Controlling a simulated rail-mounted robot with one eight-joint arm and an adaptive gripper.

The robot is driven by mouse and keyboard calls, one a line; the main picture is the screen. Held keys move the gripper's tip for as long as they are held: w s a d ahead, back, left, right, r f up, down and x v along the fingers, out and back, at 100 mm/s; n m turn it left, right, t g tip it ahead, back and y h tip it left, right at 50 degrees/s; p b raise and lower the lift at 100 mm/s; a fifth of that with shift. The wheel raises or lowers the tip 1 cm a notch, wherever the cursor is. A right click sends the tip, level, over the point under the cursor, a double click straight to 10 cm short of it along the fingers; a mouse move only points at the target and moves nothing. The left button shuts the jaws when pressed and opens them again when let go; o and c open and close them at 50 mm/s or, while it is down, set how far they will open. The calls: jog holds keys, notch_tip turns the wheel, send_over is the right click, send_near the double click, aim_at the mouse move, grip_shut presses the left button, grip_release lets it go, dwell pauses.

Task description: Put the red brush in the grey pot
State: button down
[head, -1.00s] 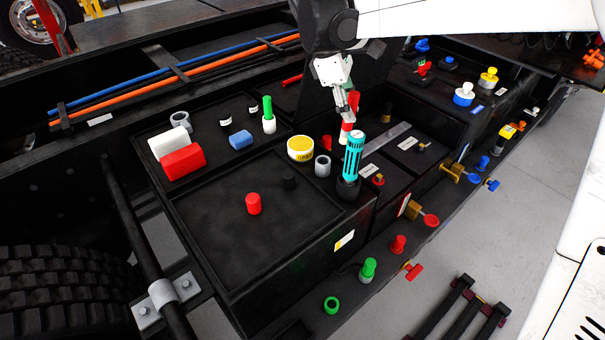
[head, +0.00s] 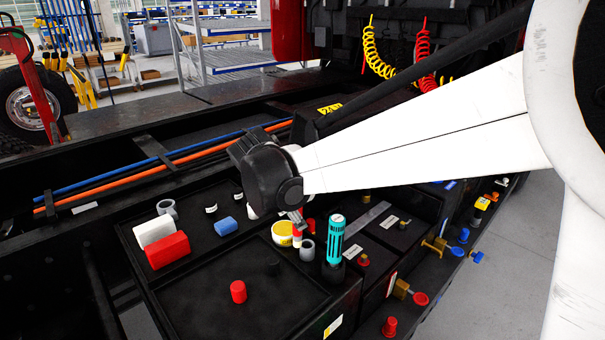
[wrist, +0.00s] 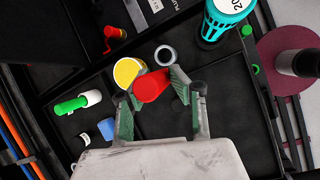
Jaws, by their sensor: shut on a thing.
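The red brush, red on top and white below, is in my gripper (head: 297,222). In the head view the brush (head: 297,239) is upright, just left of and slightly behind the grey pot (head: 307,251). In the wrist view the brush's red top (wrist: 152,87) sits between the green-padded fingers. The grey pot also shows there (wrist: 166,55), open and apparently empty, just beyond the brush. Whether the brush's lower end touches the tray is hidden.
A yellow tin (head: 283,232) is close beside the brush. A teal cylinder (head: 335,240) stands right of the pot. Another grey pot (head: 167,208), white (head: 154,231) and red blocks (head: 167,250) are at left. The front tray holds a red cylinder (head: 238,291).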

jog(key=shift+p+x, duration=0.35)
jog(key=shift+x, duration=3.3)
jog(key=shift+w+d, duration=0.15)
jog(key=shift+f, duration=0.1)
jog(key=c, duration=1.6)
grip_release()
jog(key=shift+o, duration=0.2)
